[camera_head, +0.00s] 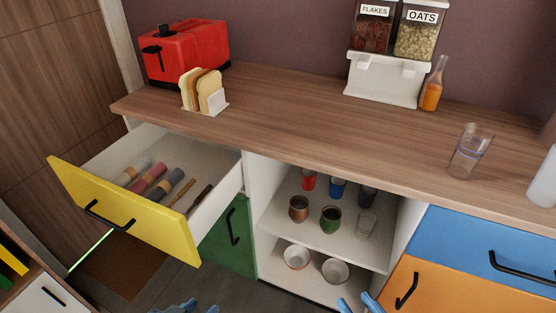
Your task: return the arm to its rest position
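My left gripper (175,308) shows only as blue fingertips at the bottom edge, left of centre. The tips look apart, with nothing seen between them. My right gripper (357,304) also shows only as blue fingertips at the bottom edge, in front of the open shelves. Its tips are apart and hold nothing visible. The rest of both arms is out of the picture. Both grippers are clear of the counter and the drawer.
The yellow drawer (130,212) stands pulled out at left, with rolled items and utensils inside. Open shelves (288,223) hold cups and bowls. The wooden counter (290,118) carries a red toaster (187,52), a bread rack, dispensers, a bottle (433,90) and a glass (468,152).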

